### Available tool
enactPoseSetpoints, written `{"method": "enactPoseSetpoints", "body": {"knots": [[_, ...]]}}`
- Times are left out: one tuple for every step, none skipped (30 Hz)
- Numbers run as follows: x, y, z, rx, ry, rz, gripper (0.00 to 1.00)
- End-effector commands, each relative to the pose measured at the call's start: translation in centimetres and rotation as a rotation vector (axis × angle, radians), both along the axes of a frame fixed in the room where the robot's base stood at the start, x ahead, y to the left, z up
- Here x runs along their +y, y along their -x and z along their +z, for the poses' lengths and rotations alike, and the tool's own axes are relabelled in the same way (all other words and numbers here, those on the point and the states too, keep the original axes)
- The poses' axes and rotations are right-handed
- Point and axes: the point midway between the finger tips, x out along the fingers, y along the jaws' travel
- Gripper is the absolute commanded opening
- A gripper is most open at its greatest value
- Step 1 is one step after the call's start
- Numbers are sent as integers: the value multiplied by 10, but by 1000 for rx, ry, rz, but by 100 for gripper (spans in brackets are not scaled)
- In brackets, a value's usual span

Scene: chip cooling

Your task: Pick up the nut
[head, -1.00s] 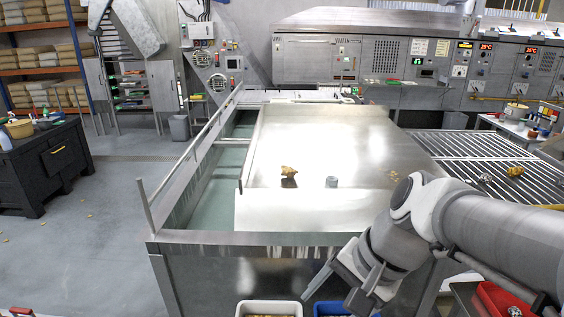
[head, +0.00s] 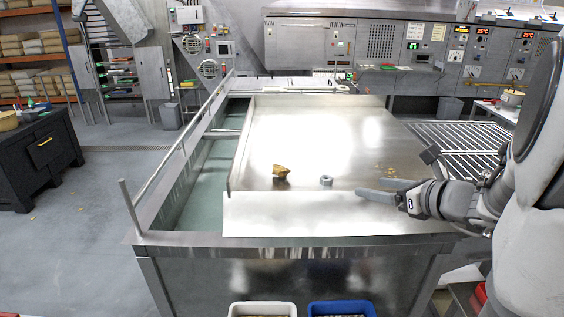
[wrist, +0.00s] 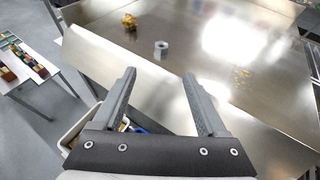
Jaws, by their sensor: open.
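The grey metal nut (head: 326,181) stands on the shiny steel table (head: 300,215), near its front part. In the wrist view the nut (wrist: 161,48) lies beyond the fingertips, roughly in line with the gap between them. My gripper (head: 372,187) is to the right of the nut in the head view, with its fingers pointing left toward it. The fingers are apart and nothing is between them; the open jaws also show in the wrist view (wrist: 159,76). The nut and the fingers do not touch.
A golden-brown chip-like lump (head: 281,172) sits on the table left of the nut. Small yellow crumbs (head: 389,172) lie to the right. A white bin (head: 262,309) and a blue bin (head: 341,308) stand below the front edge. A metal rail (head: 170,165) runs along the left side.

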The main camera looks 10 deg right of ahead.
Motion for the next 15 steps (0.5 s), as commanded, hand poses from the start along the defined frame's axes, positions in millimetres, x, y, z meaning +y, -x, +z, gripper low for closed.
{"method": "enactPoseSetpoints", "body": {"knots": [[0, -5, -2, 1, -6, -5, 75], [1, -8, -4, 1, -7, -5, 75], [4, -15, -6, 1, -8, -5, 75], [6, -20, -9, 3, -9, -4, 75], [8, -26, -12, 3, -8, -3, 75], [11, -34, -15, 2, -8, -2, 75], [13, -39, -17, 2, -7, -2, 75], [15, -45, -20, 2, -6, -2, 75], [17, -53, -23, 2, -7, -1, 75], [19, -59, -26, 2, -6, -2, 75], [22, -65, -29, 3, -6, 0, 75], [24, -72, -31, 2, -5, 0, 75], [25, -77, -34, 2, -6, -2, 75], [27, -82, -36, 2, -5, -1, 75], [29, -88, -38, 2, -5, -1, 75]]}}
